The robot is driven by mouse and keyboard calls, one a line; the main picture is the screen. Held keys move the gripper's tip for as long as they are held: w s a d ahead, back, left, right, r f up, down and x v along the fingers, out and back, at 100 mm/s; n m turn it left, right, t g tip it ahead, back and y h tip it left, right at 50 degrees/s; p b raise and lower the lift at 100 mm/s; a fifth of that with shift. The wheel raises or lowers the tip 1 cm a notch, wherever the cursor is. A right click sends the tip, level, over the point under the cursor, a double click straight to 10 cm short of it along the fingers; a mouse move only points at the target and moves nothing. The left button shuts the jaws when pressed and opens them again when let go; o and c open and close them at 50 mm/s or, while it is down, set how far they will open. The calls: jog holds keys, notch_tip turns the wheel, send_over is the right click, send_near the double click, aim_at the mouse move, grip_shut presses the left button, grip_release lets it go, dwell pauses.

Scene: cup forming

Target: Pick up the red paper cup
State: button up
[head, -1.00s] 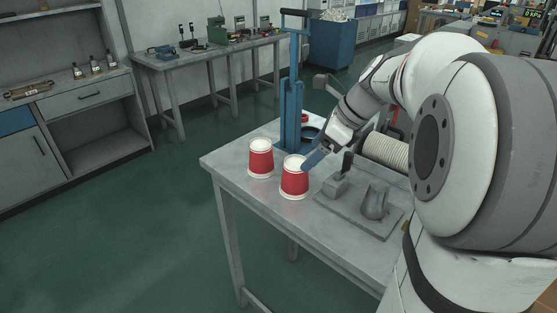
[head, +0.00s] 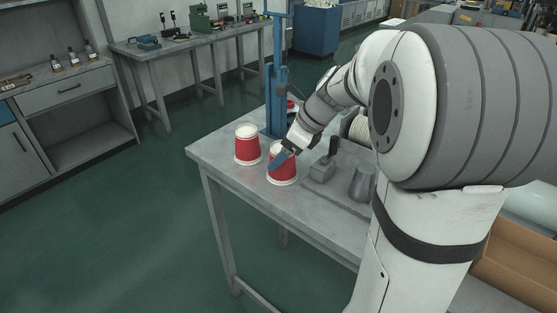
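Two red paper cups with white rims stand upside down on the grey table (head: 222,155). The left red cup (head: 248,147) stands apart from my gripper. The right red cup (head: 284,172) stands nearer the table's front edge. My gripper (head: 278,160), with a blue finger, is at the upper front of the right cup and covers part of it. Only one finger shows clearly, so I cannot tell its opening or whether it touches the cup.
A blue lever press (head: 277,85) stands behind the cups. A grey fixture (head: 322,168) and a grey rounded part (head: 362,183) lie right of the cups. The table's front left corner is clear. A cardboard box (head: 515,265) is at the lower right.

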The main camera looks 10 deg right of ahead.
jog(key=c, duration=0.8)
notch_tip(320, 180, up, 10)
jog(key=shift+p, duration=0.6)
jog(key=shift+c, duration=0.2)
